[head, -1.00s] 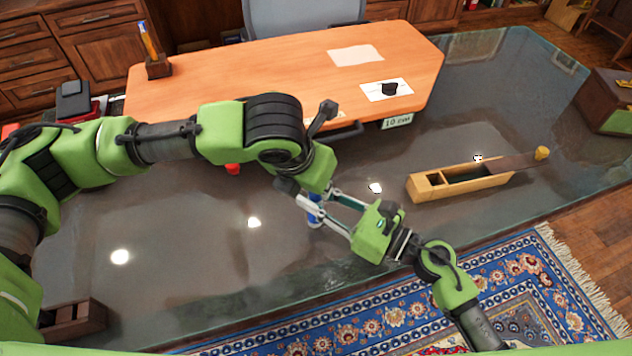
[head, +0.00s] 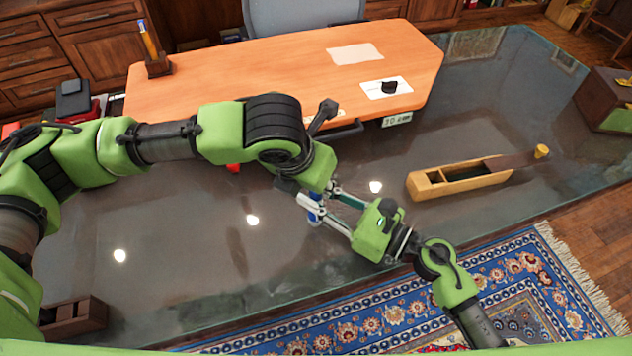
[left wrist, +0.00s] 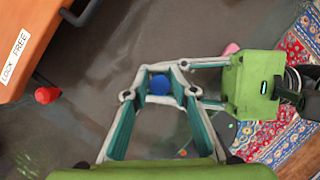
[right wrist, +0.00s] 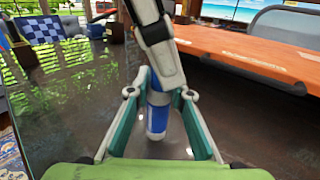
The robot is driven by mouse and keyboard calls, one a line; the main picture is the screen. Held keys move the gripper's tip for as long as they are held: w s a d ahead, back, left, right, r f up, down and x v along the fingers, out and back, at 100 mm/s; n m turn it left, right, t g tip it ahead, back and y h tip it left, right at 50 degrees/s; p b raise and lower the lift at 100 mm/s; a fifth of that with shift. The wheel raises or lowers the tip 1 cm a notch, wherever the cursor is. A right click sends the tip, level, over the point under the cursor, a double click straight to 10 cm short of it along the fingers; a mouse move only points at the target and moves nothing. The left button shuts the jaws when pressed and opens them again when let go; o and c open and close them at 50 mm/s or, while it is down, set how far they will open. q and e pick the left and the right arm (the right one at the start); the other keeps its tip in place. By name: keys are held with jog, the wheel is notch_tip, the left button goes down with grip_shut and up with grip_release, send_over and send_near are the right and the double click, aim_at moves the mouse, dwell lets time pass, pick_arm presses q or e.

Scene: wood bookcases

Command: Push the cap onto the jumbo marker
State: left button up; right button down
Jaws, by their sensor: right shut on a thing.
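The jumbo marker (right wrist: 158,115), blue with a pale band, stands roughly upright between my right gripper's fingertips. That gripper (head: 318,203) is shut on it, with the arm coming from the lower right. My left gripper (left wrist: 161,75) points down from above, close over the right gripper. A round blue end (left wrist: 160,85) shows between its fingertips. I cannot tell whether it is the cap or the marker's end, or whether the left fingers press on it. In the right wrist view, my left gripper's parts hide the marker's top. A seated cap cannot be made out.
The dark glassy table (head: 190,235) is mostly clear around the grippers. A small red object (left wrist: 47,95) lies left of them, near the raised orange desktop (head: 260,70). A long wooden box (head: 460,180) lies to the right. A dark wooden holder (head: 75,318) stands lower left.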

pick_arm(q)
jog(key=shift+s+a+f, duration=0.15)
jog(key=shift+a+f, duration=0.15)
jog(key=shift+f, duration=0.15)
pick_arm(e)
jog(key=shift+r, duration=0.3)
pick_arm(q)
jog(key=shift+s+r, duration=0.1)
jog(key=shift+r, duration=0.2)
jog(key=v, duration=0.3)
jog(key=shift+r, duration=0.3)
pick_arm(e)
jog(key=shift+f, duration=0.15)
pick_arm(q)
jog(key=shift+d, duration=0.1)
jog(key=c, duration=0.3)
pick_arm(e)
jog(key=shift+w+f, duration=0.1)
pick_arm(q)
jog(key=shift+c, duration=0.2)
jog(key=shift+r, duration=0.1)
jog(key=shift+v, duration=2)
jog(key=o, duration=0.6)
